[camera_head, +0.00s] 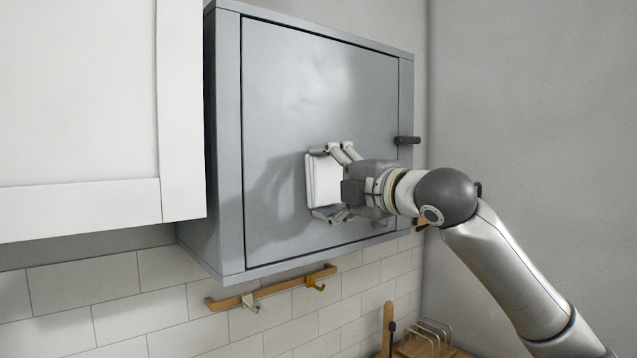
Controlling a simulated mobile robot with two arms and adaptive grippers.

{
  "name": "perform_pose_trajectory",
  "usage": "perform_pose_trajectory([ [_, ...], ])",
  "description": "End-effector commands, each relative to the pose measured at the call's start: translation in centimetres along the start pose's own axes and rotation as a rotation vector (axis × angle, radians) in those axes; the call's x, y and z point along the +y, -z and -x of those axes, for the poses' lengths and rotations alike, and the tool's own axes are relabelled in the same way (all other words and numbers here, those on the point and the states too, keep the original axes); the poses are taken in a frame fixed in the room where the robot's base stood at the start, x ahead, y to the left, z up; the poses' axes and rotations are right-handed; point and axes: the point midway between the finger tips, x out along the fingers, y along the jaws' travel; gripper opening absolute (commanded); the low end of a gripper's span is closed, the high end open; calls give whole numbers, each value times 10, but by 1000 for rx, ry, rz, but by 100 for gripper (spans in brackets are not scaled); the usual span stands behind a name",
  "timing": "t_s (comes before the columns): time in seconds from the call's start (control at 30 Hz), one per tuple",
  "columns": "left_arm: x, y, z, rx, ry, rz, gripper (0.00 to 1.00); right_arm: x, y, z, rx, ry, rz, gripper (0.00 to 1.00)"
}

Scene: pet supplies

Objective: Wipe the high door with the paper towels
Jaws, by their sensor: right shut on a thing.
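The high door (290,90) is the flat grey front of a wall cabinet, and it is closed. A dark handle (407,140) sticks out at its right side. My right gripper (328,180) is in front of the middle of the door, shut on a white block of paper towels (323,183). The paper towels are at the door's surface; I cannot tell for sure whether they touch it. A shadow of the gripper falls on the door to the left. My left gripper is not in view.
A white cupboard (80,110) stands out at the left of the grey cabinet. Below is a wooden rail with hooks (272,288) on white tiles. A wire rack (430,335) and a wooden board (387,325) are at the bottom. The grey wall at the right is bare.

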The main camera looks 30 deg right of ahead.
Motion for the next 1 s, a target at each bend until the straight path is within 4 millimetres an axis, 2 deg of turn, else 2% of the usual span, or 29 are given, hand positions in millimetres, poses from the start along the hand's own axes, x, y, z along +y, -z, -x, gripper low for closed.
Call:
perform_pose_trajectory([
  [0.4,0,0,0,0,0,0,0,-3,-32,0,-3,4,-3,66],
  [0.6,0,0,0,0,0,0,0,-4,-40,0,0,2,-2,66],
  [0.77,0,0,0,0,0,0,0,-3,-37,1,2,1,0,66],
  [1.0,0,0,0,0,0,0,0,-2,-15,0,4,1,1,66],
])
